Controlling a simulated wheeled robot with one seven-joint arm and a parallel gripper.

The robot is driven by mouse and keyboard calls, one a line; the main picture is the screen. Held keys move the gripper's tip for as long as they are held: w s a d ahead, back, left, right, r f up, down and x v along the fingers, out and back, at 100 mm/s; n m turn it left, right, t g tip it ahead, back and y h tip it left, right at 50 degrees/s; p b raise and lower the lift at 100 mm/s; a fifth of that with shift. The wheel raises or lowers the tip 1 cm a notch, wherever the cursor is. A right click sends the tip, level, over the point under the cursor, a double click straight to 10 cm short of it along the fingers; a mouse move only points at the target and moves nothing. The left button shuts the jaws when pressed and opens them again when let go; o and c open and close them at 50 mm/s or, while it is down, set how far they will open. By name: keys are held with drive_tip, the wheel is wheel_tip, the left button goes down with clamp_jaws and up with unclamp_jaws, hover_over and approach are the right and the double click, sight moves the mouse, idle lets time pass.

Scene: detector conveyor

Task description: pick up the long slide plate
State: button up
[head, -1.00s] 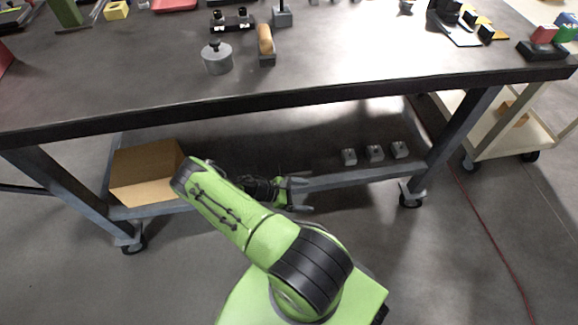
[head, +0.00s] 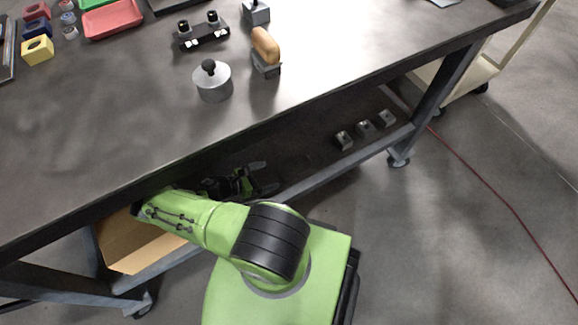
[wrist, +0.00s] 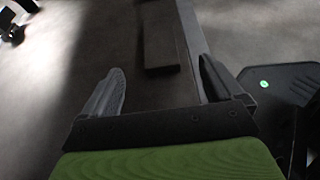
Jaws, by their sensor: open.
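A long, dark, flat bar (wrist: 157,40), which looks like the long slide plate, lies ahead of my gripper (wrist: 160,68) in the wrist view. In the head view my gripper (head: 264,178) is open and empty under the table top, over the lower shelf. I cannot make out the plate there in the dark.
The table top (head: 120,110) overhangs my arm closely. A cardboard box (head: 135,245) sits on the lower shelf at left, beside my arm. Several small grey blocks (head: 364,127) stand at the shelf's right. A grey weight (head: 213,82) and a wooden-handled tool (head: 266,50) stand on top.

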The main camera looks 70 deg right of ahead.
sight(296, 167)
drive_tip(key=b+x, duration=0.2)
drive_tip(key=x, duration=1.1)
drive_tip(key=shift+d+f, duration=0.25)
drive_tip(key=shift+f, duration=0.05)
clamp_jaws()
drive_tip(key=shift+r, duration=0.25)
